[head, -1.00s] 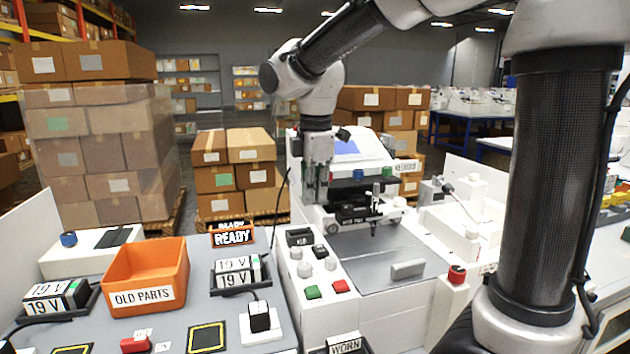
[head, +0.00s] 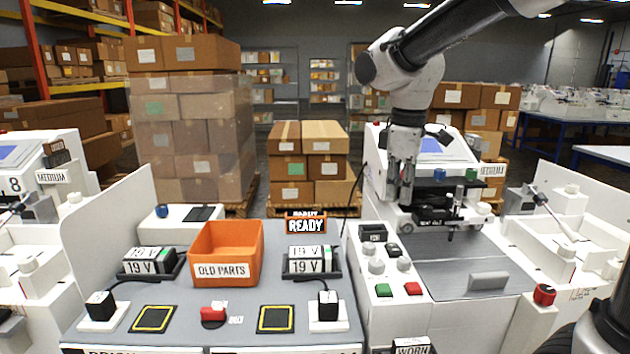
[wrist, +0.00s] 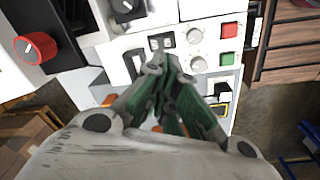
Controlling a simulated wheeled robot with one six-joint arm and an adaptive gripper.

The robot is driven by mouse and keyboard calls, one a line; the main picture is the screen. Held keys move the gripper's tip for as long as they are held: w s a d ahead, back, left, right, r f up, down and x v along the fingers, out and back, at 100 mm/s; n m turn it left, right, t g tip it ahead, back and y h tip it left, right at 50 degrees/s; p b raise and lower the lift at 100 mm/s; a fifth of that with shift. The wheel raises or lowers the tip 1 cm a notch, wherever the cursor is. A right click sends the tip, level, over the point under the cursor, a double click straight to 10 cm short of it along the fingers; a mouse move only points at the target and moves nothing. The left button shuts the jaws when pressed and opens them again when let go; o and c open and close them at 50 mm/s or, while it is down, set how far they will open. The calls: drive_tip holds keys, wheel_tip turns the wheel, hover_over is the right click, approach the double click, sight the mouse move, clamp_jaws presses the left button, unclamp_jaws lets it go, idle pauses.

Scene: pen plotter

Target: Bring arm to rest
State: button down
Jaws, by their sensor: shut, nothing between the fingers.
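My gripper (head: 400,190) hangs pointing down from my arm in the head view, in front of the left part of the white plotter (head: 412,147). Its fingers are together with nothing between them. In the wrist view my gripper (wrist: 168,68) is also shut, above the white control panel (wrist: 187,35) with knobs, a green button (wrist: 227,59) and a red button (wrist: 229,30). In the head view the fingers partly hide the plotter's carriage (head: 437,215). I cannot tell the gap between them.
An orange OLD PARTS bin (head: 228,249) and a READY sign (head: 306,225) are on the grey bench left of the plotter. A red knob (head: 544,294) stands at the plotter's front right. Battery chargers, pads and stacked boxes (head: 190,120) stand further left and behind.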

drive_tip(key=s+d+m+t, duration=0.3)
drive_tip(key=s+d+m, duration=0.9)
drive_tip(key=s+d, duration=0.4)
drive_tip(key=shift+s+d+f+t, duration=0.25)
drive_tip(key=shift+s+f, duration=0.2)
drive_tip(key=shift+s, duration=0.65)
